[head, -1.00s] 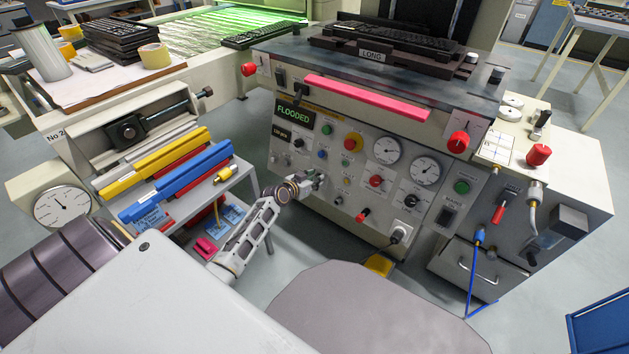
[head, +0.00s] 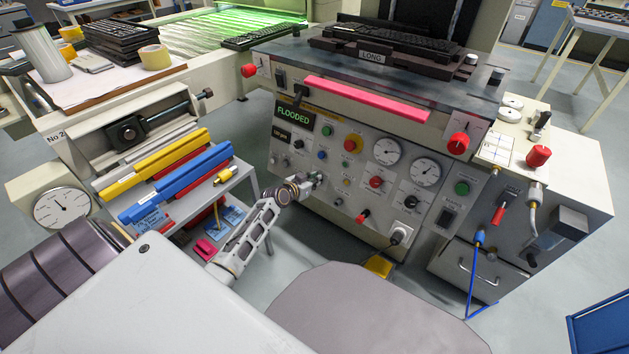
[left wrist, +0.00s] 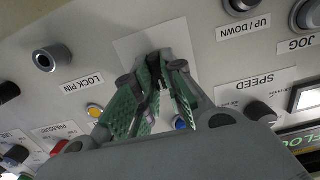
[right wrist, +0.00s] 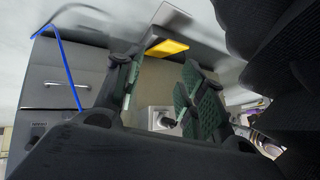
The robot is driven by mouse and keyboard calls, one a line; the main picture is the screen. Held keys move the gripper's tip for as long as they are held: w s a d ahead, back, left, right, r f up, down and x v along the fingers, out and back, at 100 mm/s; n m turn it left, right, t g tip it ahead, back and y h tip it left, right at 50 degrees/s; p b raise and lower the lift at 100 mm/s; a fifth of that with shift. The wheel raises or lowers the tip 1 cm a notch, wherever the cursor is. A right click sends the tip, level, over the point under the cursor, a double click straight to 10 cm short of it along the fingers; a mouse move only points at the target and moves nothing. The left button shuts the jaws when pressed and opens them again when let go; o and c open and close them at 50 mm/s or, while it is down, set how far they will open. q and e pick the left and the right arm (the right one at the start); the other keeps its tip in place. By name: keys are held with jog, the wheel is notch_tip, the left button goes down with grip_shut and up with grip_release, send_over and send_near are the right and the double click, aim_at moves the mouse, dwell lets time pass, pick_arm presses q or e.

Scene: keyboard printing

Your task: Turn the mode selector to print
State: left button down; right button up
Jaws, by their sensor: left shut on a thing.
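The printing machine's control panel (head: 330,150) faces me, with a display (head: 293,115) that reads FLOODED in green. My left gripper (head: 317,181) is at the lower left of the panel. In the left wrist view my left gripper (left wrist: 163,85) is shut on a dark knob (left wrist: 156,58) on a pale square plate, between the LOCK PIN and UP / DOWN labels. This seems to be the mode selector; the fingers hide most of it and its markings, so its setting cannot be read. My right gripper (right wrist: 160,92) is open and empty in the right wrist view.
A red emergency-style button (head: 353,145), gauges (head: 387,151) and other knobs are close by on the panel. A side table (head: 225,190) holds yellow and blue bars left of my left arm. A yellow pedal (head: 379,266) is on the floor.

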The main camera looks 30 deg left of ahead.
pick_arm(q)
jog(key=shift+m, duration=0.3)
jog(key=shift+m+p, duration=0.3)
jog(key=shift+m, duration=0.4)
jog(key=m+p, duration=0.2)
jog(key=shift+d+r+m, duration=0.1)
jog(key=shift+d+m, duration=0.05)
jog(key=shift+m, duration=0.15)
jog(key=m+p, duration=0.2)
jog(key=m, duration=0.1)
jog(key=shift+d+y, duration=0.1)
jog(key=shift+y, duration=0.3)
jog(key=shift+f+m+p, duration=0.2)
jog(key=shift+m+p, duration=0.3)
jog(key=shift+p, duration=0.1)
pick_arm(e)
notch_tip(320, 180, up, 10)
jog(key=d+g+h, duration=0.1)
jog(key=d, duration=0.1)
jog(key=shift+s+f+n+g, duration=0.2)
jog(key=shift+n+g, duration=0.2)
pick_arm(q)
jog(key=c, duration=1.5)
grip_release()
